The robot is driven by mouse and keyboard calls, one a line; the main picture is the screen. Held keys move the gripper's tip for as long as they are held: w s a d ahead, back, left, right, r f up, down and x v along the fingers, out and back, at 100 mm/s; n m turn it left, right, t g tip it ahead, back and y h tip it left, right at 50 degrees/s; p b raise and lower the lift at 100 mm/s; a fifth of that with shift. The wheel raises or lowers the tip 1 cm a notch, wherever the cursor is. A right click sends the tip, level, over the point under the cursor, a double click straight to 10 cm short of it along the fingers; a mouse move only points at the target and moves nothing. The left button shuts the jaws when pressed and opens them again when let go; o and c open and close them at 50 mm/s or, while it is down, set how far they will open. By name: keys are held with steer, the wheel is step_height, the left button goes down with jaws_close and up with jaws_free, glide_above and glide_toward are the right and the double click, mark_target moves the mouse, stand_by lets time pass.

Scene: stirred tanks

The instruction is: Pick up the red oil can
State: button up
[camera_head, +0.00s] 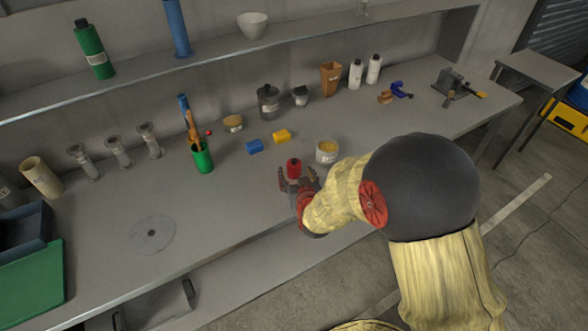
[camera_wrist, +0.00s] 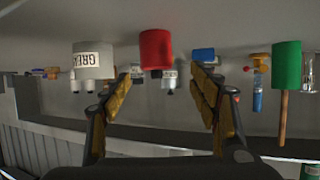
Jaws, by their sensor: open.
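The red oil can (camera_head: 294,168) stands near the front edge of the grey workbench, just beyond my gripper (camera_head: 298,181) in the head view. In the wrist view, which looks upside down, the plain red can (camera_wrist: 156,48) hangs from the top, ahead of and between my fingers. My gripper (camera_wrist: 157,85) is open, one yellow-padded finger on each side, with nothing in its grasp. I cannot tell whether the fingertips reach alongside the can. The can's lower part is partly hidden by my gripper in the head view.
The grease pot (camera_head: 327,152) stands close right of the can. A blue block (camera_head: 255,146) and a yellow block (camera_head: 282,136) lie behind it. A green cup with tools (camera_head: 202,158) stands left. A shelf (camera_head: 200,62) runs above the back. The bench front-left of the can is mostly clear.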

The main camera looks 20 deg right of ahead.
mark_target(295, 166)
steer(key=x, duration=0.2)
steer(key=b+x, duration=0.1)
steer(key=x, duration=0.1)
steer(key=b+x, duration=0.1)
steer(key=x, duration=0.1)
steer(key=shift+w+d+f, duration=0.25)
steer(key=shift+d, duration=0.1)
steer(key=shift+w+f, duration=0.15)
steer(key=shift+w, duration=0.45)
steer(key=c, duration=0.3)
steer(key=c, duration=1.1)
